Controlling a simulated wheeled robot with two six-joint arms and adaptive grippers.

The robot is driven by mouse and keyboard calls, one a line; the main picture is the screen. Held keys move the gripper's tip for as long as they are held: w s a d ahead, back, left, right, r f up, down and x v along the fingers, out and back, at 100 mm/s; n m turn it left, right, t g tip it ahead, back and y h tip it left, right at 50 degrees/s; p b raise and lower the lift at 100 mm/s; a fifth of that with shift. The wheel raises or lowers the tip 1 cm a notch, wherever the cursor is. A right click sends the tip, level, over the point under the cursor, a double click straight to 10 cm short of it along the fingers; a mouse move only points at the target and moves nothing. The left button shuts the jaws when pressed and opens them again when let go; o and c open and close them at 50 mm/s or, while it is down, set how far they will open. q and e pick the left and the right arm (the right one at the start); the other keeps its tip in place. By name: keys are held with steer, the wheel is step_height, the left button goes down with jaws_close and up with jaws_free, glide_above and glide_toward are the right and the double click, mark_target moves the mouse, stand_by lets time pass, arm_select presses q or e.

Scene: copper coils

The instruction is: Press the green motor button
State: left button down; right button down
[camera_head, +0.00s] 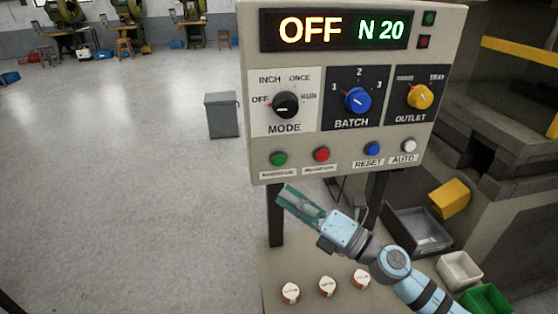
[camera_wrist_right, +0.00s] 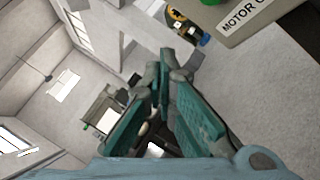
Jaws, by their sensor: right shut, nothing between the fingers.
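The green motor button (camera_head: 278,158) is at the lower left of the control panel's face (camera_head: 450,60) in the head view, with a small label under it. A red button (camera_head: 321,154) is to its right. My right gripper (camera_head: 283,190) is shut and empty, with its tips just below the panel's lower edge, under the green button and apart from it in the picture. In the right wrist view the shut fingers (camera_wrist_right: 163,72) point up, and a panel corner with a label starting "MOTOR O" (camera_wrist_right: 246,14) shows at upper right. My left gripper is out of view.
The display reads OFF and N 20. Mode (camera_head: 286,105), batch (camera_head: 358,99) and outlet (camera_head: 420,96) knobs sit above the buttons. A blue reset (camera_head: 372,148) and white auto button (camera_head: 409,145) are at right.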

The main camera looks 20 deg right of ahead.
mark_target(279, 160)
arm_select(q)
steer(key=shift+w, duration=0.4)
arm_select(e)
steer(key=w+d, duration=0.1)
steer(key=w, duration=0.6)
steer(key=shift+w+d, duration=0.4)
stand_by(0.6)
steer(key=shift+w+d, duration=0.1)
steer(key=shift+w, duration=0.3)
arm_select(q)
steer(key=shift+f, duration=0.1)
arm_select(e)
steer(key=shift+w+d, duration=0.15)
steer(key=shift+w, duration=0.3)
stand_by(0.5)
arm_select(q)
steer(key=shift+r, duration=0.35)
arm_select(e)
steer(key=shift+s+a, duration=0.25)
steer(key=shift+s, duration=0.65)
